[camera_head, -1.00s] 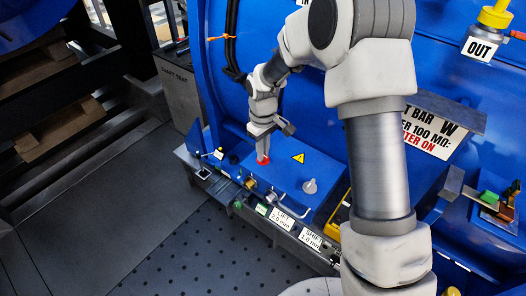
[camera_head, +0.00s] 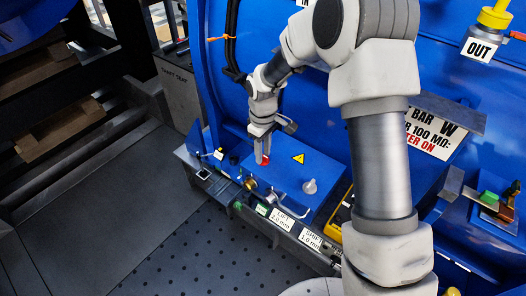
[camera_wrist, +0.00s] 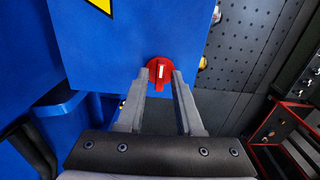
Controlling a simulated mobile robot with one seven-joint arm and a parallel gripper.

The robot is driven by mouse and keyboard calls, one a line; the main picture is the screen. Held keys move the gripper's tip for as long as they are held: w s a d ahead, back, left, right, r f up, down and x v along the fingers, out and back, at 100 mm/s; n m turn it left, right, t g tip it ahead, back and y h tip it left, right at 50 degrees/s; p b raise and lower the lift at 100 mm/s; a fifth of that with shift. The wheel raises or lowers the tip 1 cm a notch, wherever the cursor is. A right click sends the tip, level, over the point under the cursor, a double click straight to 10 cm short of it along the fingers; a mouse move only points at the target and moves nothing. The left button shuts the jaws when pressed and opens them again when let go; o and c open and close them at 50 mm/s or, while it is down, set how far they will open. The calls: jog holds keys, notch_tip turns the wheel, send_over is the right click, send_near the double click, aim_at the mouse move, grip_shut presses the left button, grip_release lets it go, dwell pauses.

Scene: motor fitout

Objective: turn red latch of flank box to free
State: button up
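The flank box is a blue box (camera_head: 310,172) with a flat lid, set low against the large blue housing. Its red latch (camera_wrist: 160,74) is a round red knob with a raised bar and a white mark, near the lid's edge. In the head view the red latch (camera_head: 266,159) is partly hidden by my fingers. My gripper (camera_wrist: 161,75) is open, with one fingertip on each side of the latch. The fingers look apart from the bar; whether a tip touches the knob's rim I cannot tell. In the head view my gripper (camera_head: 261,160) points down at the latch.
A grey knob (camera_head: 310,187) and a yellow warning triangle (camera_head: 298,158) are on the same lid. A curved handle (camera_head: 293,208) and labelled plates (camera_head: 283,217) line the front ledge. Perforated dark floor (camera_head: 190,255) lies open in front. A red frame (camera_wrist: 285,135) stands at right in the wrist view.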

aim_at(265, 156)
jog(key=shift+o, duration=0.2)
notch_tip(265, 156, up, 17)
jog(key=shift+r+p, duration=0.2)
jog(key=shift+p, duration=0.25)
dwell(0.5)
jog(key=s+d+r+m+t, duration=0.3)
jog(key=s+d+r+m, duration=0.2)
jog(key=s+d+r, duration=0.65)
jog(key=s+d+f+m+t, duration=0.2)
jog(key=s+m, duration=0.3)
jog(key=s, duration=0.8)
jog(key=shift+s+d+f+m+t, duration=0.2)
jog(key=shift+s+f+m+t, duration=0.05)
jog(key=shift+s+m+t, duration=0.1)
